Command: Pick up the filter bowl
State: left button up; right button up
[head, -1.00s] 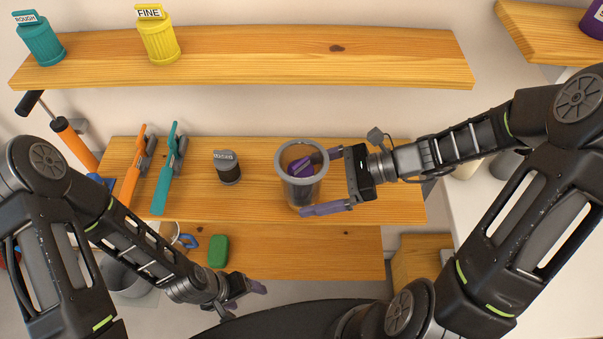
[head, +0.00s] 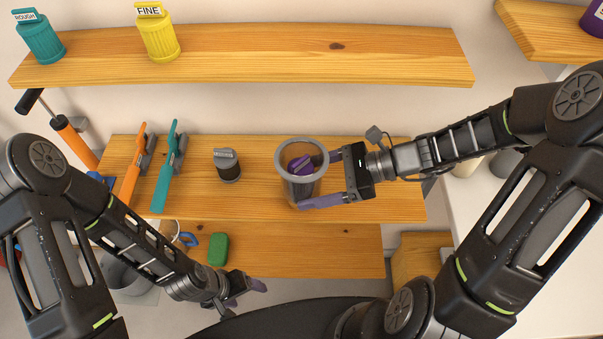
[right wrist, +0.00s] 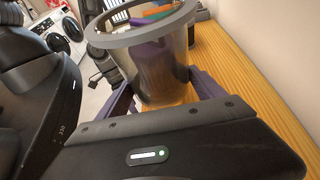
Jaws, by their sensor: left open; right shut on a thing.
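The filter bowl (head: 302,150) is a clear cup with a grey rim. It stands upright at the middle shelf in the head view, and something purple shows inside it. My right gripper (head: 318,182) reaches in from the right, its purple fingers closed on the bowl's sides. The right wrist view shows the bowl (right wrist: 160,72) between the two fingers (right wrist: 163,95). I cannot tell whether its base still touches the shelf. My left gripper (head: 250,290) is open and empty, low in front of the lower shelf.
On the middle shelf (head: 385,200) stand a dark grey-capped jar (head: 227,165), a teal tool (head: 168,170) and an orange tool (head: 134,168). A green block (head: 218,249) lies on the lower shelf. Teal (head: 39,38) and yellow (head: 157,35) canisters stand on the top shelf (head: 300,60).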

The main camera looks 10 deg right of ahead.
aim_at(325, 161)
jog(key=c, duration=0.8)
jog(key=shift+r, duration=0.15)
jog(key=shift+s+r, duration=0.15)
notch_tip(325, 161, up, 6)
jog(key=shift+r+b, duration=0.25)
jog(key=shift+b, duration=0.1)
jog(key=s, duration=0.2)
jog(key=s+a, duration=0.1)
jog(key=s, duration=0.1)
jog(key=s+b, duration=0.1)
jog(key=shift+s+a+f, duration=0.1)
jog(key=shift+s+a, duration=0.15)
jog(key=shift+s, duration=0.15)
jog(key=shift+s+a+b, duration=0.55)
jog(key=shift+s+b, duration=1.65)
jog(key=shift+b, duration=0.75)
jog(key=shift+s+a+b, duration=0.6)
jog(key=shift+s+b, duration=1.65)
jog(key=shift+b, duration=0.65)
jog(key=shift+s+a+b, duration=0.55)
jog(key=shift+s+b, duration=1.65)
jog(key=shift+b, duration=0.75)
